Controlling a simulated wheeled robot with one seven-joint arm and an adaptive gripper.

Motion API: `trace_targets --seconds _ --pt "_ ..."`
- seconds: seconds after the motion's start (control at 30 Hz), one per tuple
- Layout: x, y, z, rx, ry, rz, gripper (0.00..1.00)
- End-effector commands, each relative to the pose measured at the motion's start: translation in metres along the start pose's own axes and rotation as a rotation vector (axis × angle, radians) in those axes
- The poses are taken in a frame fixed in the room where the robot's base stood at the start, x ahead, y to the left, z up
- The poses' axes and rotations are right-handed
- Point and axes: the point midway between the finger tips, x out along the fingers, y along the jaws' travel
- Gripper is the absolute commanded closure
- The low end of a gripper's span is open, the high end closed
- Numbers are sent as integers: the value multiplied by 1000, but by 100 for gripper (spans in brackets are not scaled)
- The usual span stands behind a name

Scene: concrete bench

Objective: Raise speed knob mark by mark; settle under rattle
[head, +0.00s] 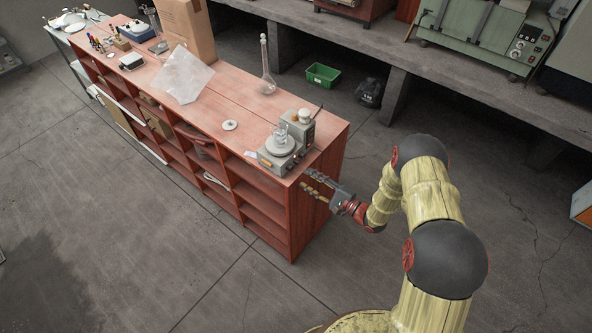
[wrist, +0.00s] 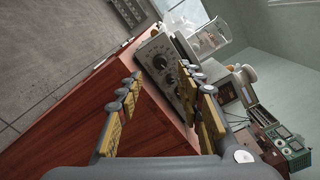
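A grey stirrer-like device (head: 283,155) stands at the near right corner of the red bench. A clear glass beaker (head: 280,133) sits on its round plate. In the wrist view, the device's front panel (wrist: 152,50) shows dark knobs (wrist: 160,62), and the beaker (wrist: 210,38) stands above it. I cannot tell which knob sets the speed; its marks are too small to read. My gripper (head: 306,180) is just off the bench's end, below and right of the device. In the wrist view, my gripper (wrist: 160,85) is open, with the panel beyond its empty fingers.
The red bench (head: 240,95) has open shelves below. A round white piece (head: 230,125), a tall glass flask (head: 266,70), a clear plastic bag (head: 180,75) and a cardboard box (head: 185,25) stand or lie farther along it. The floor around is mostly free.

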Motion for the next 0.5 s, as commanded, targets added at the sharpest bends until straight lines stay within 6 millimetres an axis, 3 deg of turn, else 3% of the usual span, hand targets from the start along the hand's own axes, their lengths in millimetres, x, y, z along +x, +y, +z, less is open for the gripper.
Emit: trace_targets --seconds 0.3,0.5 --pt "49 0 0 -4 0 2 63" --pt "64 0 0 -4 1 0 63"
